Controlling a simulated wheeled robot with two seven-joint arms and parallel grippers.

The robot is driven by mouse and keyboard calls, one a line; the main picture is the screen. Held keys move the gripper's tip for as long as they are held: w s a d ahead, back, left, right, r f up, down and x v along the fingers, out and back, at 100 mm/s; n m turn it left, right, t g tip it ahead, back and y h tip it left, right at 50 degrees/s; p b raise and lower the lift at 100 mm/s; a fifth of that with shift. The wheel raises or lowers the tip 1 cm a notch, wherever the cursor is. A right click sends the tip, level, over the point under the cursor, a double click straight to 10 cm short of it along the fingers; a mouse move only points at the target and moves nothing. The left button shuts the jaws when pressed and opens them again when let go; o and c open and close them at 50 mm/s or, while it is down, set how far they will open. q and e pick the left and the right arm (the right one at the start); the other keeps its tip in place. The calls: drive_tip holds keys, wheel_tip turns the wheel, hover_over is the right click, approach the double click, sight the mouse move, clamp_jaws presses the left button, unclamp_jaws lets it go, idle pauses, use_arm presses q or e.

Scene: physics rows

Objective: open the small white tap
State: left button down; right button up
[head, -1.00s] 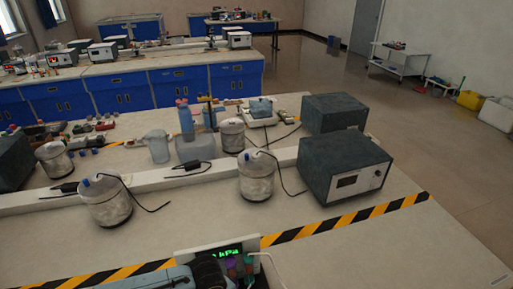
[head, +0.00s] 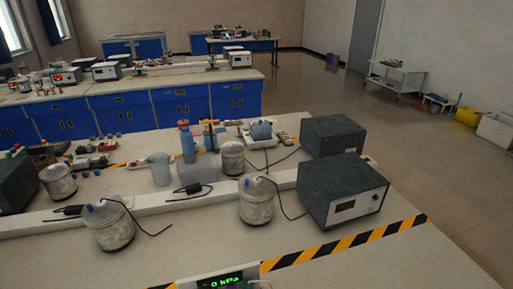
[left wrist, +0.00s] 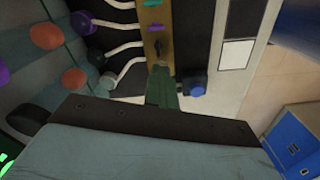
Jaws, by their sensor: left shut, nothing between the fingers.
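My left gripper (left wrist: 163,88) shows in the left wrist view with its narrow dark green fingers together and nothing between them. White tubes (left wrist: 122,49) run to the strip from the left. I cannot make out a small white tap for certain. In the head view a pressure display (head: 220,281) with green digits is at the bottom edge. My right gripper is in neither view.
In the left wrist view a blue knob (left wrist: 197,86) is just right of the fingers, and round coloured ends (left wrist: 46,35) are at left. In the head view jars (head: 108,226) and a grey box (head: 342,191) stand behind the striped tape (head: 345,244).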

use_arm(q)
drive_tip(key=n, duration=0.4)
drive_tip(key=shift+s+d, duration=0.1)
drive_tip(key=shift+s, duration=0.05)
drive_tip(key=n, duration=0.2)
drive_tip(key=shift+n, duration=0.4)
drive_tip(key=c, duration=1.9)
unclamp_jaws()
drive_tip(key=shift+c, duration=0.2)
drive_tip(key=shift+r, duration=0.1)
wheel_tip(320, 180, up, 7)
